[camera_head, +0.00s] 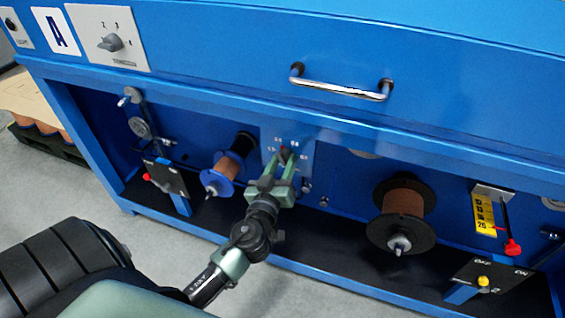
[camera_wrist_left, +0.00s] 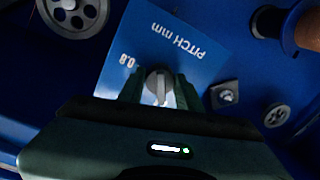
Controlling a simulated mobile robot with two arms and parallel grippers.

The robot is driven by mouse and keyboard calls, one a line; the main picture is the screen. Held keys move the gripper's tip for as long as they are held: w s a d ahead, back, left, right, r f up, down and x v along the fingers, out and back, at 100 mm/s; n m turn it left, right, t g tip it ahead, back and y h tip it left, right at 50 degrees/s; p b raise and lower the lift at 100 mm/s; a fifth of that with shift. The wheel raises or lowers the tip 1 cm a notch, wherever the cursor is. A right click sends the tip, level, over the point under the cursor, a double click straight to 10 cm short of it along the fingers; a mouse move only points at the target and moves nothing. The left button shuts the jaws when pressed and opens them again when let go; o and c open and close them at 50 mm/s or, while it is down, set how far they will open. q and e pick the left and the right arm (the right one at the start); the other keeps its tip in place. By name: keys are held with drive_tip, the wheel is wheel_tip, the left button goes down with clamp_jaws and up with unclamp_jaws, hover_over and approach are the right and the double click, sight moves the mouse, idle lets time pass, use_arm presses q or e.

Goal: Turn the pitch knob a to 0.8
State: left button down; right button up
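The pitch knob a (camera_wrist_left: 159,86) is a small grey round knob with a pale ridge. It sits on a light blue plate (camera_wrist_left: 176,45) marked "PITCH mm", with "0.8" printed to the left of the knob in the left wrist view. My left gripper (camera_wrist_left: 159,90) has one dark green finger close against each side of the knob, with no clear gap. In the head view, my left gripper (camera_head: 281,160) reaches up to the plate (camera_head: 301,165), and its fingers cover most of the knob. My right gripper is not in view.
A copper spool on a blue holder (camera_head: 222,185) is left of the plate, and a black-flanged spool (camera_head: 401,235) is to the right. A chrome handle (camera_head: 340,88) is above. A bolt (camera_wrist_left: 226,96) sits close to the right finger.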

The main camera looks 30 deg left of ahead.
use_arm(q)
drive_tip(key=shift+f+m+b, duration=0.1)
drive_tip(key=shift+m+b, duration=0.25)
drive_tip(key=shift+m, duration=0.55)
drive_tip(key=shift+m+b, duration=0.7)
drive_tip(key=shift+m, duration=0.5)
drive_tip(key=m, duration=0.3)
drive_tip(key=shift+a+m+t+b, duration=0.15)
drive_tip(key=shift+m+t+b, duration=0.15)
drive_tip(key=shift+m+b, duration=0.1)
drive_tip(key=m+h+p, duration=0.1)
drive_tip(key=m, duration=0.7)
drive_tip(key=m+h+p, duration=0.1)
drive_tip(key=m, duration=0.8)
drive_tip(key=shift+s+a+t, duration=0.1)
drive_tip(key=shift+a+t, duration=0.05)
drive_tip(key=shift+t, duration=0.15)
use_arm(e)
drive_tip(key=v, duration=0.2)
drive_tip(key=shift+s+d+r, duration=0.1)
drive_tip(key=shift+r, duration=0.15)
